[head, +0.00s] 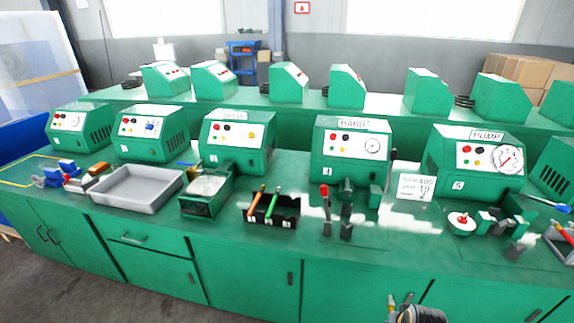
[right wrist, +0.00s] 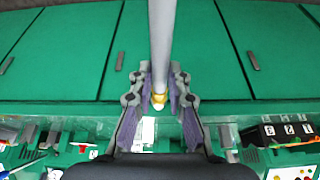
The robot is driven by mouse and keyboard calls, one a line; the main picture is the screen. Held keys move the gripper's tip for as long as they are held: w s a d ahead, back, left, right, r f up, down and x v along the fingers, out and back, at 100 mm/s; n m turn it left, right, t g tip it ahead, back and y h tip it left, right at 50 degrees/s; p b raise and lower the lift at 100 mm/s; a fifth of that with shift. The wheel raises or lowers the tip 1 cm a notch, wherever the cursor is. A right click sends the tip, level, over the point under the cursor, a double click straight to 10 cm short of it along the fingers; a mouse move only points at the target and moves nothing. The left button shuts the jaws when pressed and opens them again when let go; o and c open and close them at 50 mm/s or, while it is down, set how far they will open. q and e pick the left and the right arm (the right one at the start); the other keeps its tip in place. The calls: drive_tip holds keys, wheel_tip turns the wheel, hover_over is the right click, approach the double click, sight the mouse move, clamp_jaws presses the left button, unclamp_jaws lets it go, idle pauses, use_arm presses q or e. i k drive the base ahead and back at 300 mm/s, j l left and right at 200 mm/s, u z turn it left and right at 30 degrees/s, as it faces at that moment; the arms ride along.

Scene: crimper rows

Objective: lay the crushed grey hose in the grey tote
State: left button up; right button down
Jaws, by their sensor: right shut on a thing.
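My right gripper (right wrist: 160,92) is shut on a grey hose (right wrist: 161,40), close to its brass end fitting (right wrist: 159,88), in the right wrist view. The hose runs from the fingers out past the top edge of that view, so its far end is hidden. In the head view my right gripper (head: 402,303) shows only at the bottom edge, in front of the bench and well right of the tote. The grey tote (head: 127,203) is an open, shallow tray on the bench at left and looks empty. My left gripper is not in view.
A green block-like fixture (head: 205,193) stands right of the tote, then a black bin (head: 285,208) with coloured-handled tools. A red-handled lever (head: 325,203) and a gauge machine (head: 485,160) stand farther right. Blue and red vise-like items (head: 72,178) lie left of the tote.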

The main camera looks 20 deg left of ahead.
sight(135, 191)
drive_tip(key=j, duration=0.6)
drive_tip(key=j+u, duration=0.15)
drive_tip(key=j, duration=1.05)
drive_tip(key=i+j+u, duration=0.1)
drive_tip(key=j, duration=0.45)
drive_tip(key=j+u, duration=0.1)
drive_tip(key=j, duration=0.5)
drive_tip(key=i+j, duration=0.15)
drive_tip(key=j, duration=0.45)
drive_tip(key=j+u, duration=0.15)
drive_tip(key=j, duration=0.45)
drive_tip(key=i, duration=0.05)
